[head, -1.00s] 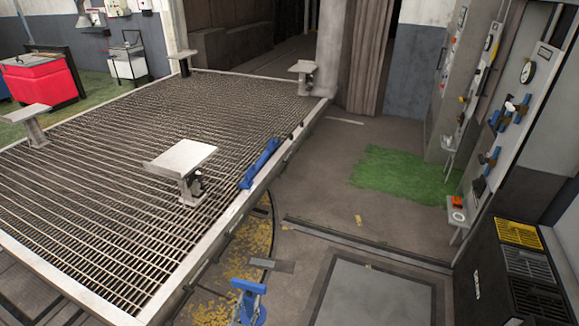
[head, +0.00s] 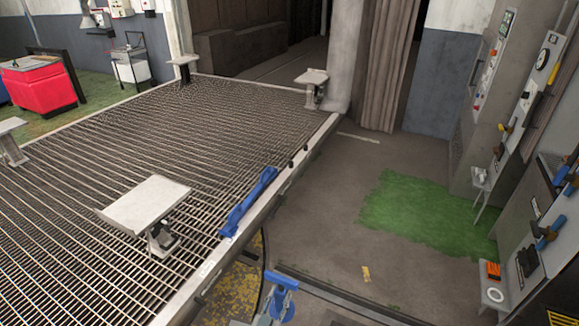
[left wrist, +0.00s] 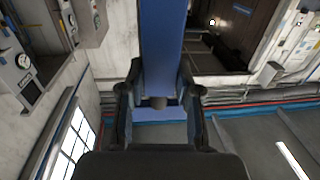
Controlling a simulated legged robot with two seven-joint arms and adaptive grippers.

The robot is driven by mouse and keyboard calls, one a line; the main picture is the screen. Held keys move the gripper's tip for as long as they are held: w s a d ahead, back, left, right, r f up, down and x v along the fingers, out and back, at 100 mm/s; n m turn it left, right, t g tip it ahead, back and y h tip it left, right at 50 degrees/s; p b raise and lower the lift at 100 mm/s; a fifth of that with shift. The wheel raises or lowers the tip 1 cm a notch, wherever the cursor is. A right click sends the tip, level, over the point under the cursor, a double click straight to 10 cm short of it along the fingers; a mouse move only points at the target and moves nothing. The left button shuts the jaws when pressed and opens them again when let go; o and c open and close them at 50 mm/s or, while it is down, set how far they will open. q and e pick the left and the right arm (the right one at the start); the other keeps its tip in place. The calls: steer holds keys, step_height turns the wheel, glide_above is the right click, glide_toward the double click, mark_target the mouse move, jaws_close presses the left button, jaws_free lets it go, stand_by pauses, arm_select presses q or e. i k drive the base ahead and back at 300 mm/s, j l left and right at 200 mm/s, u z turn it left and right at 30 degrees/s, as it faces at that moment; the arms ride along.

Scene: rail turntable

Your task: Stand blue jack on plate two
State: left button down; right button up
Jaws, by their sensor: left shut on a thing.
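The blue jack (head: 283,290) shows at the bottom edge of the head view, just off the turntable's near right side. Its lower part is cut off. My left gripper (left wrist: 160,88) is shut on it in the left wrist view, with a dark finger on each side of the blue body (left wrist: 162,40). In the head view little of this gripper can be made out. Pale square plates on short posts stand on the turntable: a near one (head: 147,204), a far right one (head: 312,76), a far left one (head: 183,60) and one at the left edge (head: 10,126). I see no numbers on them. My right gripper is not in view.
The turntable's grating (head: 220,125) has a raised pale rim. A blue bar (head: 248,202) lies along its right edge. Wall panels with tools and gauges (head: 520,110) stand at the right.

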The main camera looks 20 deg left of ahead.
mark_target(157, 207)
steer(key=i+j+u, duration=0.15)
steer(key=i+u, duration=0.3)
steer(key=i, duration=0.15)
steer(key=i+l+u, duration=0.1)
steer(key=i+u, duration=0.35)
steer(key=i, duration=0.15)
steer(key=i+l+u, duration=0.3)
steer(key=i+u, duration=0.15)
steer(key=i, duration=0.15)
steer(key=i+l+u, duration=0.1)
steer(key=i+u, duration=0.35)
steer(key=i+l+u, duration=0.25)
steer(key=i+u, duration=0.25)
steer(key=i+l+u, duration=0.45)
steer(key=k+j, duration=0.05)
steer(key=k, duration=0.05)
